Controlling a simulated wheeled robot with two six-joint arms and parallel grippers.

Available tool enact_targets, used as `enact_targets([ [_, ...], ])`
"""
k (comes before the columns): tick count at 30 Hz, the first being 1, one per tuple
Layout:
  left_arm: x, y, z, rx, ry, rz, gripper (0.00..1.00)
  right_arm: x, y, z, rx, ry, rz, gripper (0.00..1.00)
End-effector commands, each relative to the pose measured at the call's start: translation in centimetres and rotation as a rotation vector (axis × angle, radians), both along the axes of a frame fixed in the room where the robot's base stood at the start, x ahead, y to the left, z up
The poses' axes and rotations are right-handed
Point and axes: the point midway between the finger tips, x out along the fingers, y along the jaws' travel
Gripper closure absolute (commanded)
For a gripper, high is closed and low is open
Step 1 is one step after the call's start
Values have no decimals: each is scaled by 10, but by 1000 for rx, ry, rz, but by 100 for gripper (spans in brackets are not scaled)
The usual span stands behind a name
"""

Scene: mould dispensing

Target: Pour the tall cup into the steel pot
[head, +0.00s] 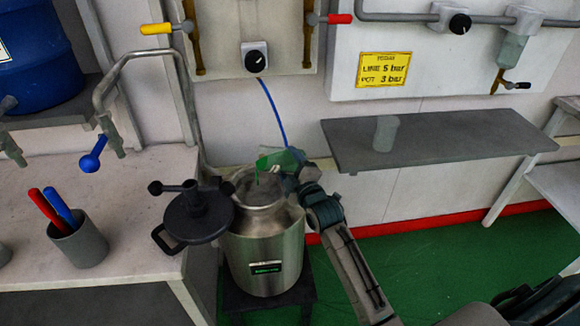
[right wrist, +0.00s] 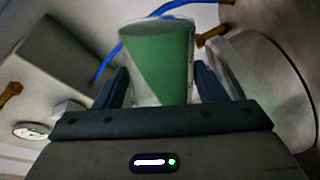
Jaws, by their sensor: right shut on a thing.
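The tall cup (head: 279,158) is clear with green liquid in it. It is tipped well over to the left above the open mouth of the steel pot (head: 265,255). A thin green stream (head: 257,173) falls from its rim toward the pot. My right gripper (head: 290,168) is shut on the cup from the right side. In the right wrist view the cup (right wrist: 158,60) sits between both fingers, with the green lying slantwise inside it. The liquid level inside the pot cannot be made out. My left gripper is not in view.
The pot's dark lid (head: 198,214) with its handle is swung to the left of the mouth. A cup of red and blue pens (head: 80,245) stands on the left bench. A grey cup (head: 385,133) stands on the wall shelf (head: 450,140). A blue hose (head: 273,110) hangs behind the pot.

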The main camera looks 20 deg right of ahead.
Motion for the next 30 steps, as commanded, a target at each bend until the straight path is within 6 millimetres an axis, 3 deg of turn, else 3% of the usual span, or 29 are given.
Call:
enact_targets([
  [5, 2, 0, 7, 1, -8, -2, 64, 0, 1, 3, -33, -4, 0, 72],
  [13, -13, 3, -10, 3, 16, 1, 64, 0, 1, 6, -90, -5, 0, 72],
  [30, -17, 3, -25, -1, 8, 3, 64, 0, 3, 11, -217, -6, 0, 72],
])
